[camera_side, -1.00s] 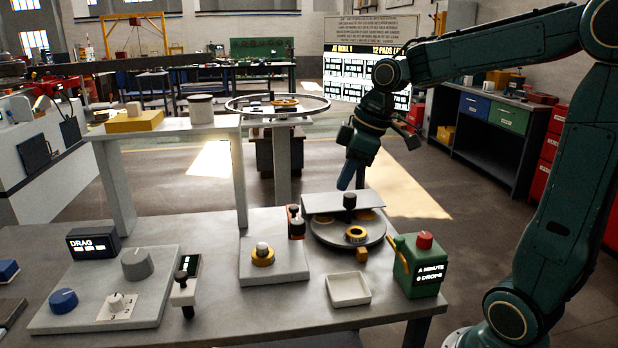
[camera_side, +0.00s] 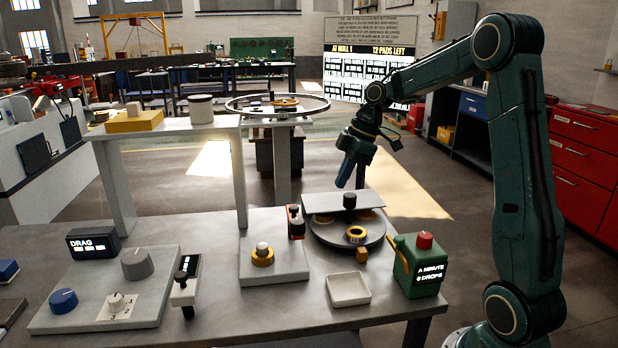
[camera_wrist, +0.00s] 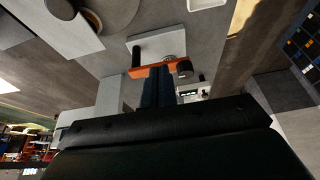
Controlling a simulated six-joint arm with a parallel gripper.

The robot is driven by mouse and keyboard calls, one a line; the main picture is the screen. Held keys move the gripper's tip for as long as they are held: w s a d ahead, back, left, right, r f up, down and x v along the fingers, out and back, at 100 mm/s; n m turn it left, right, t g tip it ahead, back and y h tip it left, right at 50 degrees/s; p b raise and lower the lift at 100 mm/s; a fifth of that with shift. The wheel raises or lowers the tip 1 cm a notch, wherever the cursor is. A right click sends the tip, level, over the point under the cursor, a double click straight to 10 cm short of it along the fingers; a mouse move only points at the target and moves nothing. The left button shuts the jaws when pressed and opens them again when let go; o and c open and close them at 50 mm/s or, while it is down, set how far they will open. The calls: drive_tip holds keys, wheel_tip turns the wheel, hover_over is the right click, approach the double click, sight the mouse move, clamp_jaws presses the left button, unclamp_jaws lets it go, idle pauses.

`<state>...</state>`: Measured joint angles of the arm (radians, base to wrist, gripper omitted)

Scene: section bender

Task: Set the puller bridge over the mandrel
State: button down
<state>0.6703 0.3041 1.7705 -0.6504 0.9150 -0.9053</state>
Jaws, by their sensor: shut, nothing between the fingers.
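An orange block with black knobs (camera_side: 296,222), which may be the puller bridge, stands at the back right corner of a grey plate. It also seems to show in the wrist view as an orange bar (camera_wrist: 152,70), ahead of the fingertips. My gripper (camera_side: 340,186) is shut and empty, tilted downward, above and behind the round turntable and apart from everything. Its dark blue fingers also show in the wrist view (camera_wrist: 159,88).
The dark turntable (camera_side: 330,234) has a grey plate with a black knob over its back. A white tray (camera_side: 348,289) and a green box with a red button (camera_side: 418,264) stand in front. A raised grey shelf (camera_side: 170,126) stands at left.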

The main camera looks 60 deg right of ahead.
sight(294, 215)
drive_tip(key=shift+f, duration=0.1)
idle(0.3)
drive_tip(key=w+a+f, duration=0.5)
drive_tip(key=f, duration=0.4)
drive_tip(key=shift+w+a, duration=0.2)
drive_tip(key=shift+a, duration=0.05)
